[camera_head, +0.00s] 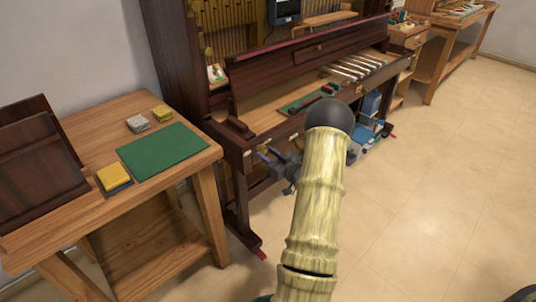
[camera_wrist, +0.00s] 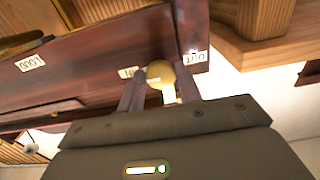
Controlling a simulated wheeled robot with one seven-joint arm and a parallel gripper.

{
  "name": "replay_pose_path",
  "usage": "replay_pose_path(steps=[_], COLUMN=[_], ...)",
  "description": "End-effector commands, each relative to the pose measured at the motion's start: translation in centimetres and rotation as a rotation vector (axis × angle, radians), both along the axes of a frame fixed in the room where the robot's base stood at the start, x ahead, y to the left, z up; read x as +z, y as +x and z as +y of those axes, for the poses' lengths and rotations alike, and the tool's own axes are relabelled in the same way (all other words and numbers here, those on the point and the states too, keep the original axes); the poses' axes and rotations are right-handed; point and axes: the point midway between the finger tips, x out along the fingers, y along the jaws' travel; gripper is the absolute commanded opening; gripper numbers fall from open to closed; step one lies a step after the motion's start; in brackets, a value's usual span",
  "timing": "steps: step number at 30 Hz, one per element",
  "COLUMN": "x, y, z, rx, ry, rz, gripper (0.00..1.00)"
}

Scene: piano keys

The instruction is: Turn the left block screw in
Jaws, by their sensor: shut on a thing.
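The left block screw (camera_wrist: 161,74) shows in the wrist view as a round brass-coloured knob with a shank below it, at the edge of the dark red-brown piano case (camera_wrist: 90,58). My gripper (camera_wrist: 160,82) has one finger on each side of the knob and is shut on it. A small plate marked OUT (camera_wrist: 194,57) is to the right of the knob, and another plate (camera_wrist: 128,72), partly covered by a finger, is to its left. In the head view my gripper (camera_head: 284,168) is at the piano's front left corner, and my arm hides part of it; the screw cannot be made out there.
A wooden workbench (camera_head: 185,168) with a green mat (camera_head: 163,150) and small blocks stands left of the piano (camera_head: 262,108). A tray with tools lies on the piano's key bed. Blue items (camera_head: 371,105) stand under the piano. The floor (camera_head: 430,210) at right is clear.

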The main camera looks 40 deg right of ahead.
Motion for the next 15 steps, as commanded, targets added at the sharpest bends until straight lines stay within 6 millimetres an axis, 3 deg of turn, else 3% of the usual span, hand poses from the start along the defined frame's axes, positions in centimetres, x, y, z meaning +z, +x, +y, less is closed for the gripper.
replay_pose_path(steps=[2,3,6,15], x=[-0.23,-0.23,-0.19,-0.04], y=[-0.12,-0.12,-0.09,-0.18], z=[-0.03,-0.03,-0.01,-0.02], rx=[-0.002,-0.002,-0.001,-0.001], ry=[0.002,0.002,0.002,0.000], rz=[0.005,0.006,0.004,0.002], gripper=[0.12,0.40,0.55,0.55])
